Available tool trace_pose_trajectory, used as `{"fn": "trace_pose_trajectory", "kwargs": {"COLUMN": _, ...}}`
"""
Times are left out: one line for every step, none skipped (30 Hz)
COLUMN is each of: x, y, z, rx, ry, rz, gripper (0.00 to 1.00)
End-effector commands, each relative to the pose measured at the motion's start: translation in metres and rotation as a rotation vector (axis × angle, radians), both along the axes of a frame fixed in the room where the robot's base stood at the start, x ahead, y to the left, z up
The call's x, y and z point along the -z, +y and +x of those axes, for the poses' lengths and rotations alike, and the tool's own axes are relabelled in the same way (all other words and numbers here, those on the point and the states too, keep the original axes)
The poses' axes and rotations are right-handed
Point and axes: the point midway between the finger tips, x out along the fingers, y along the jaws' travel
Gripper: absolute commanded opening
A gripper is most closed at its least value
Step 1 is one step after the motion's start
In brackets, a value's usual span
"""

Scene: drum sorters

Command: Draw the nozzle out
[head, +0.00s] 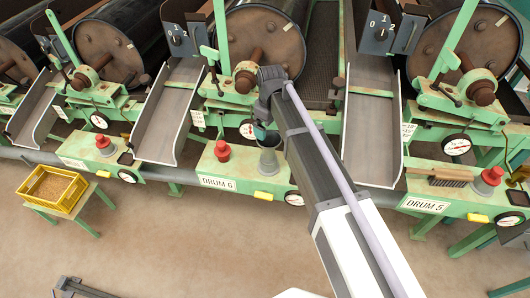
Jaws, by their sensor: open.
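My arm reaches up from the lower right to the front of the drum 6 machine. My gripper (261,118) is at its end, pointing down, small and partly hidden by the wrist; it is open. A grey cup-like holder (269,162) stands on the green front ledge just below it. A small teal part (259,133) shows at the holder's mouth, right under the gripper; I cannot tell whether it is the nozzle. Whether the jaws are around it or only above it cannot be told. No other nozzle can be made out.
A red button (222,151) and the DRUM 6 label (218,183) are left of the holder, a gauge (294,198) is at lower right. Metal chutes (172,124) flank the machine. A brush (437,177) lies on drum 5's ledge. A yellow crate (72,201) stands left.

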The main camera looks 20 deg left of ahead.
Motion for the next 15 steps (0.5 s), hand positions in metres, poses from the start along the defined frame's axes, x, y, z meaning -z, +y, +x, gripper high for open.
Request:
{"fn": "trace_pose_trajectory", "kwargs": {"x": 0.019, "y": 0.000, "z": 0.000, "rx": 0.001, "ry": 0.000, "rz": 0.000, "gripper": 1.00}}
{"fn": "trace_pose_trajectory", "kwargs": {"x": 0.026, "y": 0.000, "z": 0.000, "rx": 0.001, "ry": 0.000, "rz": 0.000, "gripper": 1.00}}
{"fn": "trace_pose_trajectory", "kwargs": {"x": 0.035, "y": 0.000, "z": 0.000, "rx": 0.001, "ry": 0.000, "rz": 0.000, "gripper": 1.00}}
{"fn": "trace_pose_trajectory", "kwargs": {"x": 0.041, "y": 0.000, "z": 0.000, "rx": 0.001, "ry": 0.000, "rz": 0.000, "gripper": 1.00}}
{"fn": "trace_pose_trajectory", "kwargs": {"x": 0.046, "y": 0.000, "z": 0.000, "rx": 0.002, "ry": 0.000, "rz": 0.000, "gripper": 1.00}}
{"fn": "trace_pose_trajectory", "kwargs": {"x": 0.051, "y": 0.000, "z": 0.000, "rx": 0.002, "ry": 0.000, "rz": 0.000, "gripper": 1.00}}
{"fn": "trace_pose_trajectory", "kwargs": {"x": 0.052, "y": 0.000, "z": 0.000, "rx": 0.002, "ry": 0.000, "rz": 0.000, "gripper": 1.00}}
{"fn": "trace_pose_trajectory", "kwargs": {"x": 0.052, "y": 0.000, "z": 0.000, "rx": 0.002, "ry": 0.000, "rz": 0.000, "gripper": 1.00}}
{"fn": "trace_pose_trajectory", "kwargs": {"x": 0.050, "y": 0.000, "z": 0.000, "rx": 0.003, "ry": 0.000, "rz": 0.000, "gripper": 1.00}}
{"fn": "trace_pose_trajectory", "kwargs": {"x": 0.049, "y": 0.000, "z": 0.000, "rx": 0.003, "ry": 0.000, "rz": 0.000, "gripper": 1.00}}
{"fn": "trace_pose_trajectory", "kwargs": {"x": 0.050, "y": 0.000, "z": 0.000, "rx": 0.003, "ry": 0.000, "rz": 0.000, "gripper": 1.00}}
{"fn": "trace_pose_trajectory", "kwargs": {"x": 0.053, "y": 0.000, "z": 0.000, "rx": 0.003, "ry": 0.000, "rz": 0.000, "gripper": 1.00}}
{"fn": "trace_pose_trajectory", "kwargs": {"x": 0.057, "y": 0.000, "z": 0.000, "rx": 0.003, "ry": 0.000, "rz": 0.000, "gripper": 1.00}}
{"fn": "trace_pose_trajectory", "kwargs": {"x": 0.062, "y": 0.001, "z": 0.000, "rx": 0.003, "ry": 0.000, "rz": 0.000, "gripper": 1.00}}
{"fn": "trace_pose_trajectory", "kwargs": {"x": 0.071, "y": 0.001, "z": -0.001, "rx": 0.003, "ry": 0.000, "rz": 0.000, "gripper": 1.00}}
